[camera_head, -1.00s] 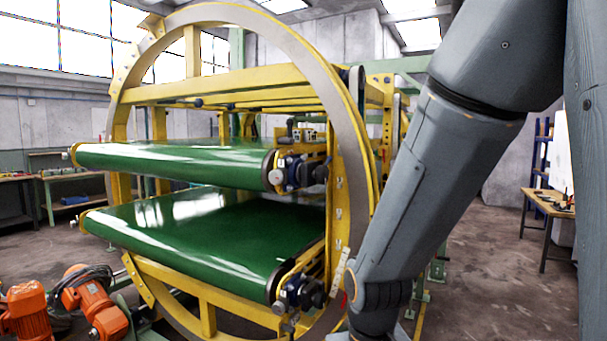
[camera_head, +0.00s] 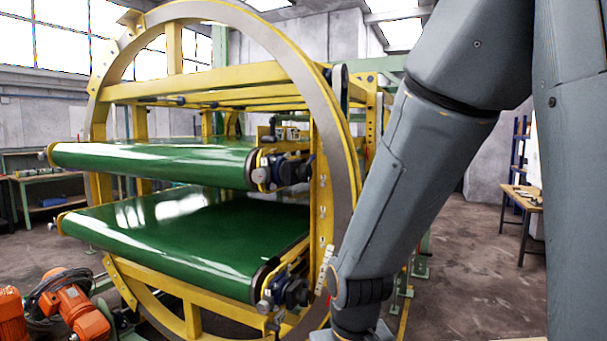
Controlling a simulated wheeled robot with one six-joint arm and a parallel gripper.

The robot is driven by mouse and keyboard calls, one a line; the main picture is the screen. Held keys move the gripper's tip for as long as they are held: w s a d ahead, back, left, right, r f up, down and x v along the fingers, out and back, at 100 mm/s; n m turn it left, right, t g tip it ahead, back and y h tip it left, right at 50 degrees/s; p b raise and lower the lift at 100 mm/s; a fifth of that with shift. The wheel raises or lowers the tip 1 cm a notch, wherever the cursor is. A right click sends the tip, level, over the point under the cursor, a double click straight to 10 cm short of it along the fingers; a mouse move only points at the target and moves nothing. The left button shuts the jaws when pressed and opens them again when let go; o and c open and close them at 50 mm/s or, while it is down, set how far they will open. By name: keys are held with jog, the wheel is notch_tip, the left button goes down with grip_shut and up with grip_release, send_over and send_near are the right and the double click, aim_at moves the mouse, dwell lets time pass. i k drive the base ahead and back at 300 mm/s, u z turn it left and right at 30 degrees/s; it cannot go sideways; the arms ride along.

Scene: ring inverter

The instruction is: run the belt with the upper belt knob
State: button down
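The ring inverter stands ahead, with a yellow and grey ring (camera_head: 338,150) around two green belts. The upper belt (camera_head: 150,158) and the lower belt (camera_head: 185,228) lie one above the other. At the right end of the upper belt is a dark blue and black drive unit with a pale round knob (camera_head: 260,175), which I take to be the upper belt knob. A similar unit with a pale knob (camera_head: 264,305) is at the end of the lower belt. My arm hangs down on the right, in front of the ring's right side. My gripper is below the picture.
Orange motors (camera_head: 75,305) stand on the floor at the lower left. A wooden table (camera_head: 522,200) and a blue shelf (camera_head: 519,155) are at the right rear. Bare floor (camera_head: 475,260) lies right of my arm. A workbench (camera_head: 45,178) is at the far left.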

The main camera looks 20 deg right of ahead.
aim_at(305, 173)
jog(key=u, duration=1.9)
jog(key=k, duration=1.15)
jog(key=z, duration=1.45)
jog(key=i, duration=0.5)
